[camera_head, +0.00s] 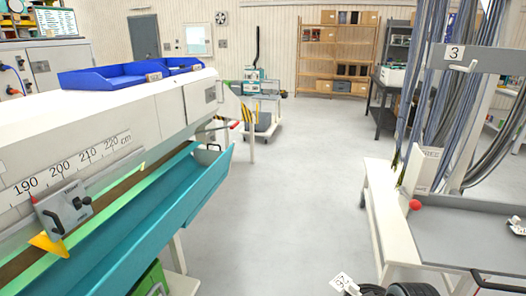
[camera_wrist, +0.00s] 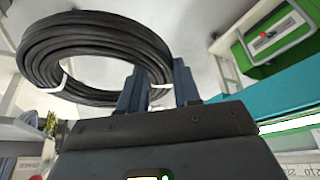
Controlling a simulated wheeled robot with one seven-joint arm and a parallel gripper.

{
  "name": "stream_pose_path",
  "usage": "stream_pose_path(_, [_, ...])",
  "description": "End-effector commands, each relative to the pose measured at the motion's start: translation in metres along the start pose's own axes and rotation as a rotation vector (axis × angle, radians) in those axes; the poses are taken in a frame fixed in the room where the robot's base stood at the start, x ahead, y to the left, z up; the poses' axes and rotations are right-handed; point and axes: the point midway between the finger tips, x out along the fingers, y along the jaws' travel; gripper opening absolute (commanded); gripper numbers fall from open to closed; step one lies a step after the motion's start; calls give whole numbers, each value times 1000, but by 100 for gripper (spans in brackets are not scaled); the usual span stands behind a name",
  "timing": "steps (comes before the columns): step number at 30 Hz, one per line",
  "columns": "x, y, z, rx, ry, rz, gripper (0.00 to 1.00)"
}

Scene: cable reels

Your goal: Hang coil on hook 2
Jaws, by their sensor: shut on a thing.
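A black cable coil (camera_wrist: 95,30) with white ties fills the upper left of the wrist view. My gripper (camera_wrist: 158,84) is shut on the right side of its ring, with the rest of the coil reaching left beyond the fingers. In the head view my gripper does not show clearly; a black rounded thing (camera_head: 412,289), with a white tag beside it, is cut off by the bottom edge, and I cannot tell whether it is the coil. A plate marked 3 (camera_head: 455,53) is on the grey rack at right, among hanging cables. No hook marked 2 is readable.
A white bench with a grey tray (camera_head: 470,235) and a red knob (camera_head: 415,204) stands at right. A long measuring machine with a teal trough (camera_head: 150,235) runs along the left. Grey floor (camera_head: 290,180) lies clear between them. Shelves (camera_head: 338,55) stand at the back.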

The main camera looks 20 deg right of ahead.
Motion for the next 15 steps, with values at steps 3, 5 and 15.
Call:
stream_pose_path(3, [12,-28,-6,14,3,10,0])
stream_pose_path(5, [18,-40,-7,25,2,13,0])
stream_pose_path(15, [39,-84,-14,63,2,31,0])
